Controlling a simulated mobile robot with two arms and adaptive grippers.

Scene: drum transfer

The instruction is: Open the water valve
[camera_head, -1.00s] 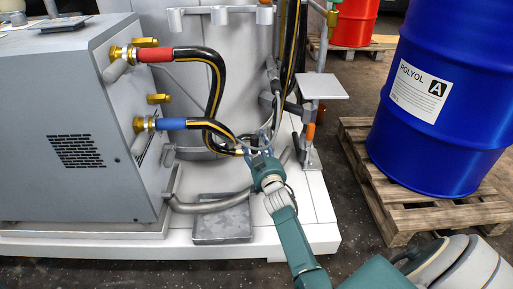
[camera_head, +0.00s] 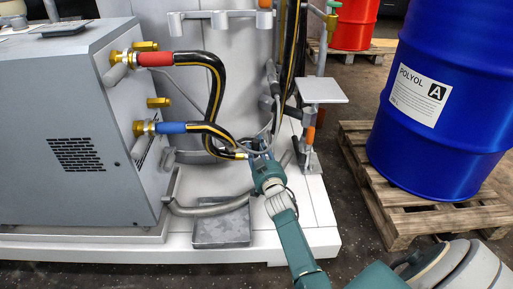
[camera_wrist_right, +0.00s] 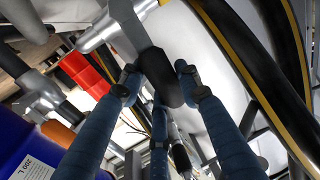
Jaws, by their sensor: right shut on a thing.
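My right gripper (camera_head: 256,148) is low beside the white vertical tank, by the end of the blue-collared hose. In the right wrist view its blue-sleeved fingers (camera_wrist_right: 160,82) close around a dark, rounded handle (camera_wrist_right: 155,62) on a flat grey lever (camera_wrist_right: 124,24). I take this lever to be the water valve; its body is mostly hidden, and in the head view the gripper covers the handle. Brass fittings (camera_head: 147,46) sit on the grey cabinet, away from the gripper. My left gripper is not in view.
Black and yellow hoses, one with a red collar (camera_head: 155,59) and one with a blue collar (camera_head: 171,127), run close to the gripper. A grey tray (camera_head: 221,228) lies on the white platform (camera_head: 314,238). A blue drum (camera_head: 440,130) stands on a pallet (camera_head: 400,216) at the right.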

